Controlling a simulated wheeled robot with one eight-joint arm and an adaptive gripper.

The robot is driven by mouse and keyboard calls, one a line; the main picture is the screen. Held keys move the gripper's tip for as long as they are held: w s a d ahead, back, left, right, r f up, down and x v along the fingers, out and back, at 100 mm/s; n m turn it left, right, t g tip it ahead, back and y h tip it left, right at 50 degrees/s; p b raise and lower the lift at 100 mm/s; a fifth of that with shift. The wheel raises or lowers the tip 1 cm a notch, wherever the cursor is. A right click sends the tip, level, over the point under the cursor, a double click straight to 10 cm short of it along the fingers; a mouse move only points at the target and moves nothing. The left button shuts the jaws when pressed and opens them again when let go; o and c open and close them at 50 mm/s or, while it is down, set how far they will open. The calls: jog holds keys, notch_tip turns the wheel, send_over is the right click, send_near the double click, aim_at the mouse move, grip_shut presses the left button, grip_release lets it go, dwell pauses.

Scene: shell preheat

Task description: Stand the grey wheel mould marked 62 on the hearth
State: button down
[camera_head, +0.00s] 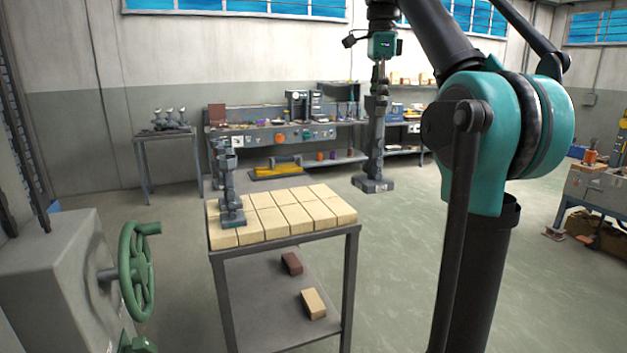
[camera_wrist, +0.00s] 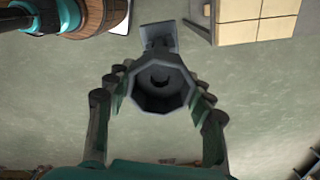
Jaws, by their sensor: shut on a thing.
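My gripper (camera_head: 381,62) is shut on a tall grey mould (camera_head: 375,125), which hangs upright below it, right of the hearth. In the wrist view my gripper's fingers (camera_wrist: 160,112) close around the mould's eight-sided top (camera_wrist: 160,82), with its foot plate beyond. No number can be read on it. The hearth (camera_head: 283,243) is a metal table topped with pale firebricks; its brick corner shows in the wrist view (camera_wrist: 255,20). Another grey mould (camera_head: 229,190) stands upright on the hearth's left side, its mark unreadable.
Several smaller grey pieces (camera_head: 170,119) stand on a side table at the back left. A long workbench (camera_head: 285,135) runs along the back. A green handwheel (camera_head: 137,270) stands left of the hearth. The hearth's middle and right bricks are bare.

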jog(key=shift+w+f+n, duration=0.4)
jog(key=shift+w+f, duration=0.75)
jog(key=w+d+f+n, duration=0.1)
jog(key=w+f+n, duration=0.25)
jog(key=f, duration=0.55)
jog(key=w+f+n, duration=0.3)
jog(key=w+f, duration=0.1)
jog(key=f, duration=0.5)
jog(key=w+d+f+n, duration=0.1)
jog(key=w+f+n, duration=0.25)
jog(key=f, duration=0.65)
jog(key=s+f+n, duration=0.3)
jog(key=f, duration=1.3)
jog(key=s+d+f+n, duration=0.1)
jog(key=s+f+n, duration=0.2)
jog(key=f, duration=1.4)
jog(key=shift+s+d+f+n, duration=0.2)
jog(key=shift+d+f+n, duration=0.1)
jog(key=shift+n, duration=0.3)
jog(key=shift+a, duration=0.1)
